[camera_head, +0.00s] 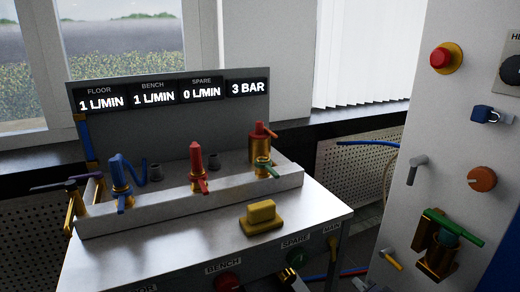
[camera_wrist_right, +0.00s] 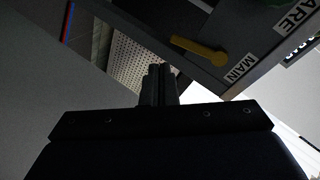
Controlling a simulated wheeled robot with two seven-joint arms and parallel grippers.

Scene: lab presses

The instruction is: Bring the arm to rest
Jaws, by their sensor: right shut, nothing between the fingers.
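My right gripper (camera_wrist_right: 158,85) shows in the right wrist view as two dark fingers pressed together with nothing between them. The fingers point toward a perforated panel and stand apart from the bench front. A yellow lever (camera_wrist_right: 199,48) beside a MAIN label is on that front, above and to the right of the fingertips. In the head view I cannot clearly make out the right gripper among the dark parts at the bottom edge. My left gripper is not in view.
The metal bench (camera_head: 180,243) carries blue, red and green-handled valves, a yellow block (camera_head: 262,213) and a display panel (camera_head: 170,112). A grey cabinet (camera_head: 445,130) with a red button (camera_head: 440,57) and levers stands at the right. A narrow gap lies between them.

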